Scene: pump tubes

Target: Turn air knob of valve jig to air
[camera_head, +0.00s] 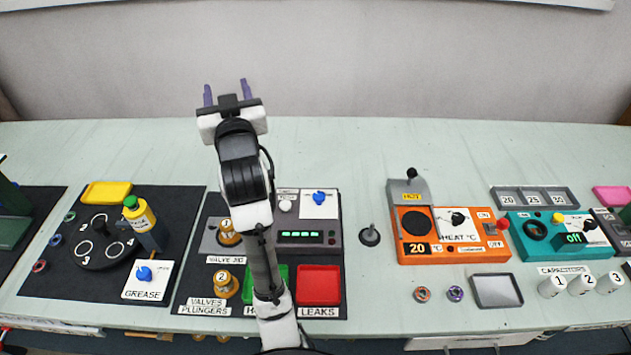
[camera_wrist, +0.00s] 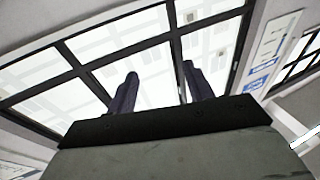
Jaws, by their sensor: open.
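The valve jig (camera_head: 308,236) is a dark grey box with a green lit display on the black mat, right of my arm in the head view. My gripper (camera_head: 228,93) is raised high, above and left of the jig in the picture, fingers pointing up and away from the table. It is open and empty. In the wrist view the two purple fingers (camera_wrist: 158,92) stand apart before a window.
Brass valves (camera_head: 228,232) stand left of my arm, which partly hides the jig's mat. A red tray (camera_head: 319,285) and a green tray lie in front. A dark plunger (camera_head: 370,235) stands right. An orange heater (camera_head: 450,235) is farther right. The table's back strip is clear.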

